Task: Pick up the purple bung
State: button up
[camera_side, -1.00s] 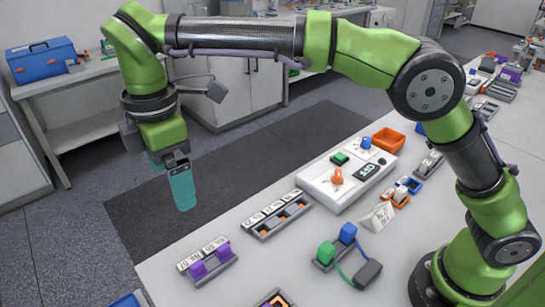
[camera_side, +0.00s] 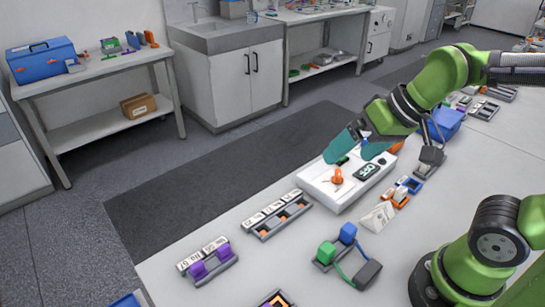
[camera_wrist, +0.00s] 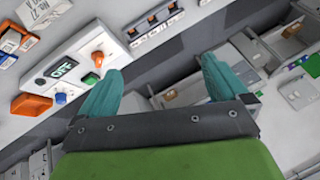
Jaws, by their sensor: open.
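Two purple pieces sit side by side in a small grey rack at the front left of the bench in the side view: a left one (camera_side: 198,270) and a right one (camera_side: 224,252). I cannot tell whether either is the purple bung. My gripper (camera_side: 358,150), with teal fingers, is well to the right and behind them, over the white control box. It is open and empty. In the wrist view the fingers of my gripper (camera_wrist: 162,68) are spread wide, with nothing between them. I make out no purple piece on the bench in that view.
The white control box (camera_side: 325,192) has an orange knob (camera_side: 337,177) and a display. A grey rack with several slots (camera_side: 265,232) stands left of it. Green and blue blocks with cables (camera_side: 327,252) are in front. Bare bench lies between the racks and blocks.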

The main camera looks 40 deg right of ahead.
jog(key=shift+s+d+r+m+t, duration=0.25)
jog(key=shift+s+d+m+t, duration=0.25)
jog(key=shift+s+d, duration=0.55)
jog(key=shift+c, duration=0.3)
jog(key=shift+w+d+r+t+h, duration=0.15)
jog(key=shift+d+r+t+h, duration=0.15)
jog(key=shift+d, duration=0.05)
jog(key=shift+c, duration=1.3)
jog(key=c, duration=0.7)
jog(key=shift+a, duration=0.1)
